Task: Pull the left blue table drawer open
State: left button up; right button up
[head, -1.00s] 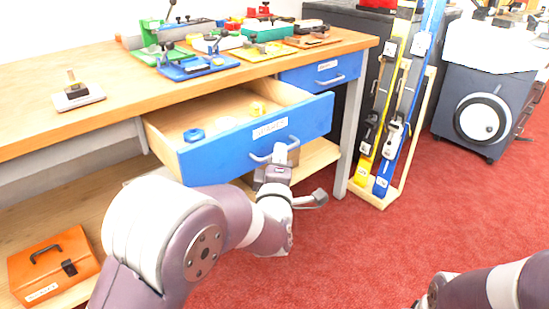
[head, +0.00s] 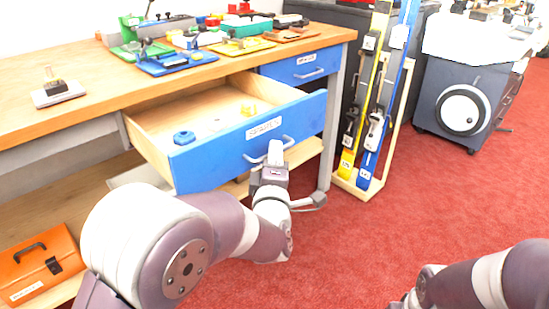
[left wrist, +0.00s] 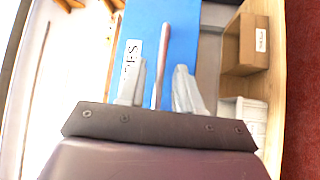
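The left blue drawer (head: 228,157) with a white label is pulled well out from under the wooden bench, showing its pale interior. A blue nut-shaped piece (head: 184,137) and small yellow pieces (head: 248,110) lie inside. Its light metal handle (head: 262,157) is on the front. My left gripper (head: 268,162) is at this handle.
A second blue drawer (head: 303,68), to the right, is closed. An orange case (head: 38,265) sits on the lower shelf. Yellow and blue long tools (head: 372,130) stand in a wooden rack beside the bench. Red floor in front is clear.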

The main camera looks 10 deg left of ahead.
pick_arm(q)
jog(key=s+d+f+p, duration=0.1)
jog(key=s+p, duration=0.2)
jog(key=s, duration=0.9)
jog(key=shift+s+d+f, duration=0.25)
jog(key=shift+f, duration=0.1)
